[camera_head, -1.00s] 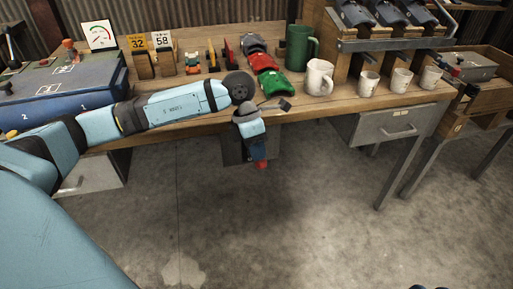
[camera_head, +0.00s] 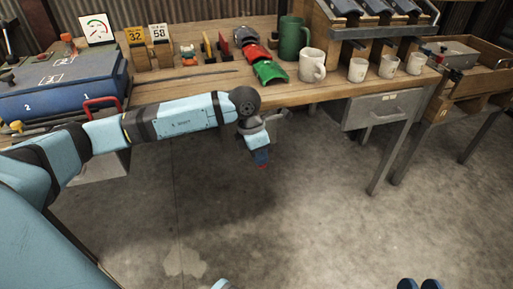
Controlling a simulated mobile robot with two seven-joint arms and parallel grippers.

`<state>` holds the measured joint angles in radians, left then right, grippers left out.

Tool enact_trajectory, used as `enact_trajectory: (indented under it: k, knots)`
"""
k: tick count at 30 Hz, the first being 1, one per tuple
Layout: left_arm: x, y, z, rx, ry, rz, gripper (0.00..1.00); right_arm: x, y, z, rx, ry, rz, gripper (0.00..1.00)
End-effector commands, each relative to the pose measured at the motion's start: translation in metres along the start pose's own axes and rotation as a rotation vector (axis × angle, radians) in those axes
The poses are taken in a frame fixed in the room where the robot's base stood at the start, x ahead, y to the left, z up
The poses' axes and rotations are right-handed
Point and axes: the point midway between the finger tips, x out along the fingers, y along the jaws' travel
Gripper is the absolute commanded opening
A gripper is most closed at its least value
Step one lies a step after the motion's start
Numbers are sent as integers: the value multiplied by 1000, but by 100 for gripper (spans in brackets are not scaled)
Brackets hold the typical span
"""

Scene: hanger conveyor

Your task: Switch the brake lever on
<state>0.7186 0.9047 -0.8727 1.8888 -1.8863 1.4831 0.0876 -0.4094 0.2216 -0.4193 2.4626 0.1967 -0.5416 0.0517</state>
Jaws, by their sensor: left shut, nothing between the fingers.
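My left gripper (camera_head: 261,158) hangs fingers down at the end of my blue left arm, in front of the table's front edge. I cannot tell for certain which part is the brake lever. A dark upright lever (camera_head: 8,38) stands at the far left edge, partly cut off by the frame. A small lever with a red knob (camera_head: 67,39) stands behind the blue case. My gripper is well to the right of both and touches neither. My right gripper is not in view.
The blue case (camera_head: 60,88) with a red handle (camera_head: 101,101) sits at the left of the wooden table (camera_head: 190,78). A drawer (camera_head: 382,110) hangs below. The floor in front is clear.

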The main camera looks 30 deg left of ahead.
Motion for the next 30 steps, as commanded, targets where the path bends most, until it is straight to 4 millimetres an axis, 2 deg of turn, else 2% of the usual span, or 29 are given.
enact_trajectory:
  k: [6, 15, 30]
  knots:
    - [26, -1, -5, 0, 0, -1, 0, 2, 1, 0, -4, 2, -2, 38]
    - [52, 4, -10, -1, 0, -1, 0, 2, 2, 4, -10, -2, 1, 38]
    - [68, 10, -13, -1, 0, -1, 0, 2, 3, 5, -19, -1, 1, 38]
